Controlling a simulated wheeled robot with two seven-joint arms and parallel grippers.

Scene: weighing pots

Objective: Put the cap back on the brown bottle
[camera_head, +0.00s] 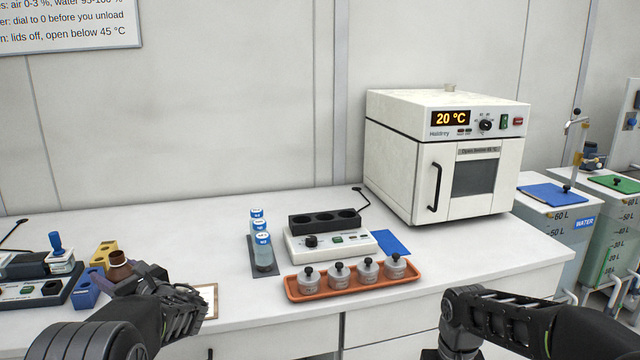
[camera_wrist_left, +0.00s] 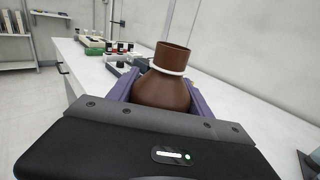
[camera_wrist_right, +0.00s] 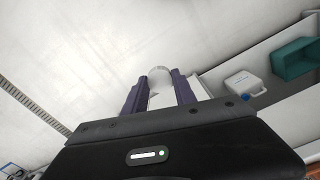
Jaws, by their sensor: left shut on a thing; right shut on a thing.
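The brown bottle (camera_head: 119,266) is at the left of the head view, with its open neck up and no cap on it. My left gripper (camera_head: 128,282) is around the bottle's body. In the left wrist view the bottle (camera_wrist_left: 162,90) sits between the purple fingers, with a pale ring below its bare rim. My right gripper (camera_wrist_right: 158,92) is shut on a white rounded thing (camera_wrist_right: 159,76) that looks like the cap. The right fingertips are outside the head view; only the arm shows at lower right.
An orange tray (camera_head: 350,291) of several lidded pots, a heating block (camera_head: 330,243) and blue-capped bottles (camera_head: 262,252) stand mid-bench. A yellow holder (camera_head: 104,252) and blue holder (camera_head: 86,290) are near the brown bottle. A white oven (camera_head: 400,150) stands behind at right.

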